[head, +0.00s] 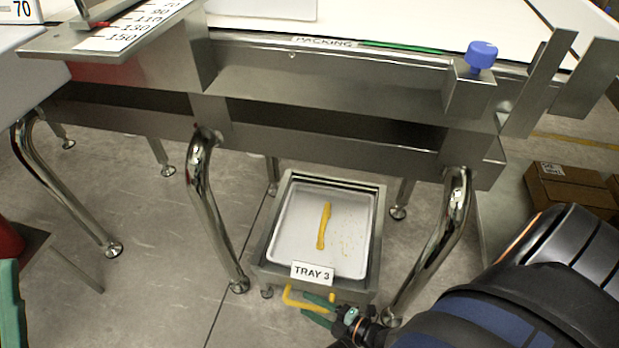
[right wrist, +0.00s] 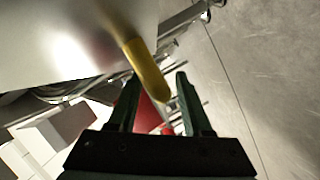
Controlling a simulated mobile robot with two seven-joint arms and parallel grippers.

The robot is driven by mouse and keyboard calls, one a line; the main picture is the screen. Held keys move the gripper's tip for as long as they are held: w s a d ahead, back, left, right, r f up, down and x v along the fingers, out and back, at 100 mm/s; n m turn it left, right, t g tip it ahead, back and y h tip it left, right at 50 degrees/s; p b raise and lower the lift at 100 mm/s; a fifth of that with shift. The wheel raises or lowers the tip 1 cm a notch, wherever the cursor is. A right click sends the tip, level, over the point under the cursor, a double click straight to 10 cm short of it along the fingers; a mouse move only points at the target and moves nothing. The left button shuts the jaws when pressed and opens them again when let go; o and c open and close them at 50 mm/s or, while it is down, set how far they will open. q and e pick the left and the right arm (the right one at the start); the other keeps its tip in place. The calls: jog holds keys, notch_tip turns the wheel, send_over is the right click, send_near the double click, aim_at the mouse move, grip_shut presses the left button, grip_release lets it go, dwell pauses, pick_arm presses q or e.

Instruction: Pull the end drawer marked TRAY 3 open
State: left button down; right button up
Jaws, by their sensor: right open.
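The drawer (head: 367,262) stands low under the belt frame, with a white label reading TRAY 3 (head: 313,273) on its front. Its inside shows from above: a pale tray with a yellow strip (head: 324,226) and crumbs. A yellow bar handle (head: 289,297) sticks out below the label; it also shows in the right wrist view (right wrist: 147,69). My right gripper (head: 308,304) is open at the handle. In the right wrist view its dark green fingers (right wrist: 157,84) stand either side of the handle's near end. Contact cannot be told.
Curved metal legs (head: 208,205) (head: 443,235) stand on both sides of the drawer. The steel belt frame (head: 330,90) runs above it. A cardboard box (head: 570,190) sits at the right. The floor left of the drawer is open.

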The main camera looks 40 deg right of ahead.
grip_shut()
dwell(1.4)
